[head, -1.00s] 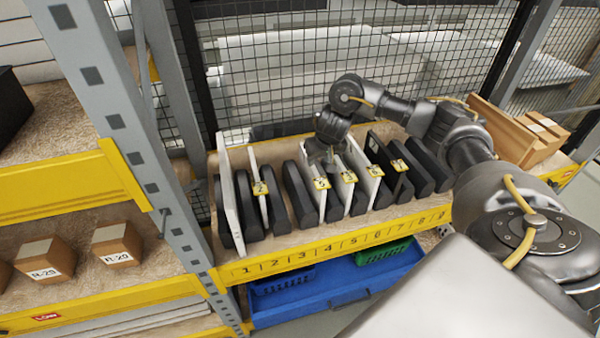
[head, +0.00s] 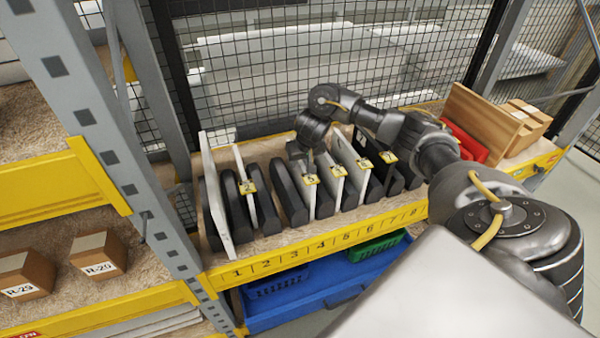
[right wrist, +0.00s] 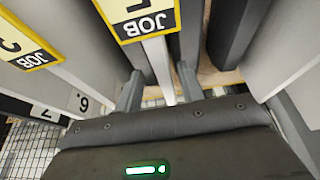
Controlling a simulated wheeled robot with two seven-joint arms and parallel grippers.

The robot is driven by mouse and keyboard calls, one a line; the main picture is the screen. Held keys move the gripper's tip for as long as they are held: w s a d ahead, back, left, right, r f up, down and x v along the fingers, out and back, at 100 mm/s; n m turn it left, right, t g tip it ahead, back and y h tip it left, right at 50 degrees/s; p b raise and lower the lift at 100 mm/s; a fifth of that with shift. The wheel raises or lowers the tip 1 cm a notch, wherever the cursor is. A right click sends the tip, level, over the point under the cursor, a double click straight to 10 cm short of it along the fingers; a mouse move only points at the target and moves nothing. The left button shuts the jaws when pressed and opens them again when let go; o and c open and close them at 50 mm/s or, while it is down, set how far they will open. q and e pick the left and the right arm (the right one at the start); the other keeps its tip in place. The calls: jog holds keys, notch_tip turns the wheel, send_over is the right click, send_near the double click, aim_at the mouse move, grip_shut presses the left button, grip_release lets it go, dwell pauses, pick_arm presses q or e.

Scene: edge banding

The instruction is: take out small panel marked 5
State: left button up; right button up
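The small panels stand upright in a row of slots, several with yellow tags. The white panel (head: 312,205) at middle has a yellow tag (head: 310,180) that seems to read 5. My right gripper (head: 306,155) is low over the top of this panel, partly hidden by its own wrist. In the right wrist view, the open fingers (right wrist: 159,88) stand on either side of a thin pale panel edge (right wrist: 157,65), with gaps. Its JOB tag (right wrist: 147,25) is cut off, so the number is not clear. My left gripper is not in view.
Black dividers (head: 290,195) and other tagged panels stand close on both sides. A yellow numbered rail (head: 320,247) runs along the shelf front. A grey upright (head: 100,120) is at left, wire mesh (head: 300,60) behind. A blue bin (head: 310,300) sits below.

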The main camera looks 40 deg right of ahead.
aim_at(300, 178)
jog(key=x, duration=0.4)
jog(key=shift+a+f, duration=0.2)
jog(key=shift+a, duration=0.05)
jog(key=shift+c, duration=0.5)
grip_shut()
jog(key=shift+w+r, duration=0.1)
dwell(0.5)
